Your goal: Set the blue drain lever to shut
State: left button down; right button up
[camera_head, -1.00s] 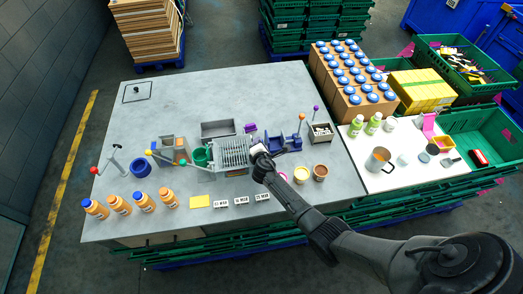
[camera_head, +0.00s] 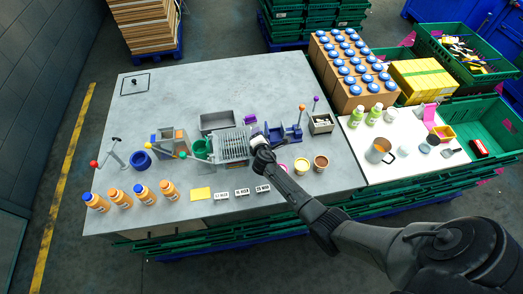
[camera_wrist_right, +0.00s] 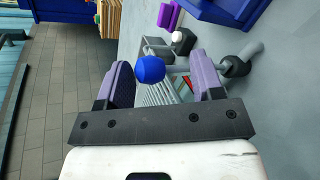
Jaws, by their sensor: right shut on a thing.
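The blue drain lever (camera_wrist_right: 150,69) shows in the right wrist view as a round blue knob on a grey rod, beside a ribbed grate (camera_wrist_right: 161,94). My right gripper (camera_wrist_right: 163,80) has a purple-padded finger on each side of the knob and is shut on the lever. In the head view my right gripper (camera_head: 257,138) is at the right edge of the grate (camera_head: 232,144) and hides the lever. My left gripper is not in view.
A grey bin (camera_head: 217,121) stands behind the grate, and a green cup (camera_head: 200,148) to its left. Open cups (camera_head: 321,162) and bottles (camera_head: 144,194) stand in front.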

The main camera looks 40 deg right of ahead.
jog(key=v, duration=1.3)
jog(key=shift+s+a+f+p, duration=0.15)
jog(key=shift+s+a+p, duration=0.1)
jog(key=shift+p, duration=0.1)
